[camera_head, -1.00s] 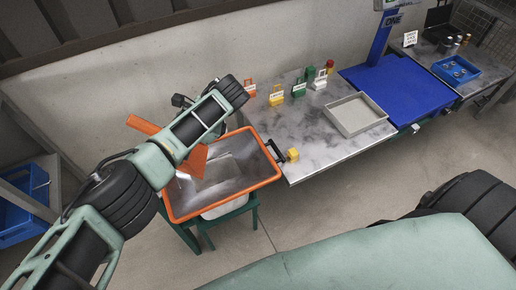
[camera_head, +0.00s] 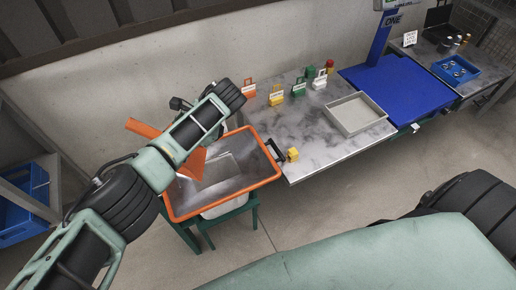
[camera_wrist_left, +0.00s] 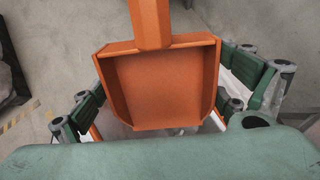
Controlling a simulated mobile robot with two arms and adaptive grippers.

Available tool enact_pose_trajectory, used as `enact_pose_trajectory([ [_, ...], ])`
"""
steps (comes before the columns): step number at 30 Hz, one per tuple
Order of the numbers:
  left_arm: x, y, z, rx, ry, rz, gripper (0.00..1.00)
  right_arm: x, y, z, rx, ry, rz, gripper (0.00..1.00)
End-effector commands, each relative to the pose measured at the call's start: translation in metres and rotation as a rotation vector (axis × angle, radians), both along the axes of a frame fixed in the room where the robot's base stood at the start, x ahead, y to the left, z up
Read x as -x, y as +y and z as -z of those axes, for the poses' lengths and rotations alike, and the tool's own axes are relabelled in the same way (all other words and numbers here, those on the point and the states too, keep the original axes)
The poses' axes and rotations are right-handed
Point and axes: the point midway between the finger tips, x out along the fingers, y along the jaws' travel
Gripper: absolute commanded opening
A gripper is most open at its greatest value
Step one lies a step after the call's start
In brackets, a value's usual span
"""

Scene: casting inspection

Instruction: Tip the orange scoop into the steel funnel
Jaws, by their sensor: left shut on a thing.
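The orange scoop (camera_head: 143,126) is over the left part of the steel funnel (camera_head: 238,168), which has a wide orange rim. The scoop's handle points up and left, and its pan slants down toward the funnel. My left arm crosses in front of part of the scoop and hides the grip in the head view. In the left wrist view, the scoop pan (camera_wrist_left: 165,88) lies between the green fingers of my left gripper (camera_wrist_left: 165,92), which is shut on it. The pan surface seen there is bare orange. My right gripper is out of view.
The funnel sits on a green stand (camera_head: 205,232) beside a grey worktable (camera_head: 305,130). On the table are small tagged items and a pale tray (camera_head: 357,114). A yellow block (camera_head: 293,154) sits at the table's near edge. A blue bin (camera_head: 25,200) is at left.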

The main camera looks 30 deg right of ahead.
Motion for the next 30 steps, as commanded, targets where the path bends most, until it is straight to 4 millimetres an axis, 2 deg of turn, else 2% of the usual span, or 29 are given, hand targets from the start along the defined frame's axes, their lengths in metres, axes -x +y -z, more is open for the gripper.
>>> enact_pose_trajectory([
  [1, 0.013, -0.023, -0.009, 0.031, 0.020, 0.033, 0.59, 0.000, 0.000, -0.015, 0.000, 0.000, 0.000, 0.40],
  [14, 0.011, -0.020, -0.051, 0.266, 0.139, 0.027, 0.59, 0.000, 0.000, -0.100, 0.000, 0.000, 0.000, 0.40],
  [24, 0.009, -0.019, -0.091, 0.528, 0.272, 0.021, 0.59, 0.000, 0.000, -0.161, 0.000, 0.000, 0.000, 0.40],
  [30, 0.010, -0.020, -0.101, 0.643, 0.332, 0.025, 0.59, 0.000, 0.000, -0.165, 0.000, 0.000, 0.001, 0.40],
])
